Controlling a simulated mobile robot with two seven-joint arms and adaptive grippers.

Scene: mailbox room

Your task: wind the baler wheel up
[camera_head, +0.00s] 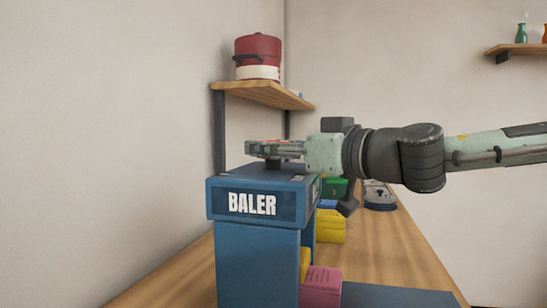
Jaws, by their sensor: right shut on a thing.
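The blue baler (258,268) stands on the wooden table, with a white BALER label on its front. My right gripper (262,150) lies level just above the baler's top, its fingers pointing left. It is shut on the baler wheel, which the fingers and palm largely hide. A small dark part (272,164) shows under the fingers, on the baler's top. My right arm comes in from the right. My left gripper is not in view.
A pink block (321,287) and a yellow block (331,228) are beside the baler. A green item (334,188) and a dark blue-grey item (379,196) lie behind on the table (400,250). A red pot (257,52) stands on a wall shelf (262,94) above the baler.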

